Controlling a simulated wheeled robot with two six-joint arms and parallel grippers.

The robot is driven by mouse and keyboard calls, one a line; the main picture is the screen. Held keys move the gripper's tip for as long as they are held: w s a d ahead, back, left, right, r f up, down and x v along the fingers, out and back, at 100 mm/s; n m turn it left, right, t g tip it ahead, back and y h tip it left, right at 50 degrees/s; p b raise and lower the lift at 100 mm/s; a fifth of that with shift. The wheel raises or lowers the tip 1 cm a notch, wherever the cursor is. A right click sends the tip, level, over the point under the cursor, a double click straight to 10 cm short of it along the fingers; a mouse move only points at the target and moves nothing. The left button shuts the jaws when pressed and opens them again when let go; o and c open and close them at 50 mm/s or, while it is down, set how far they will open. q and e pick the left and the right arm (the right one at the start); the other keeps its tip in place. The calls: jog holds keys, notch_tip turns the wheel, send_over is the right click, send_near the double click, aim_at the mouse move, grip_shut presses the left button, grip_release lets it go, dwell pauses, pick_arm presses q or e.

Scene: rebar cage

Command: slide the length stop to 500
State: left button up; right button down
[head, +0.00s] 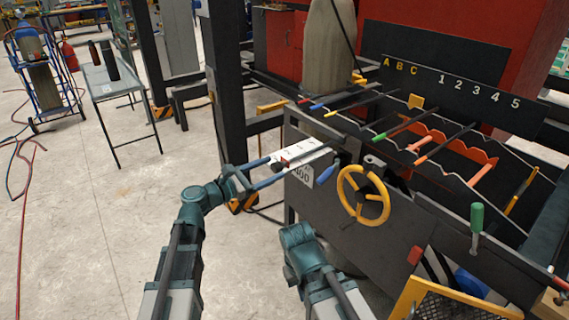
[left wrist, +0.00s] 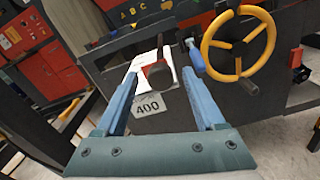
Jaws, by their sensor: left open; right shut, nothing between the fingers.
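The length stop seems to be the dark round piece (left wrist: 159,75) at the white scale strip (left wrist: 146,66) in the left wrist view; the strip also shows in the head view (head: 303,152). A plate marked 400 (left wrist: 150,106) sits below the strip on the dark panel, also in the head view (head: 302,173). My left gripper (head: 278,168) is open at the strip, with its fingers on either side of the dark piece in the wrist view. I cannot tell whether they touch it. My right arm shows low in the head view, but its fingers are not visible.
A blue handle (head: 326,175) and a yellow handwheel (head: 363,195) stand just right of the strip. A green-handled tool (head: 477,218) is further right. Racked bars lie behind, below a board (head: 450,88) lettered A to C and 1 to 5.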

aim_at(285, 162)
pick_arm(q)
jog(key=x, duration=0.5)
jog(key=shift+w+d, duration=0.2)
jog(key=shift+d, duration=0.1)
grip_shut()
dwell(1.2)
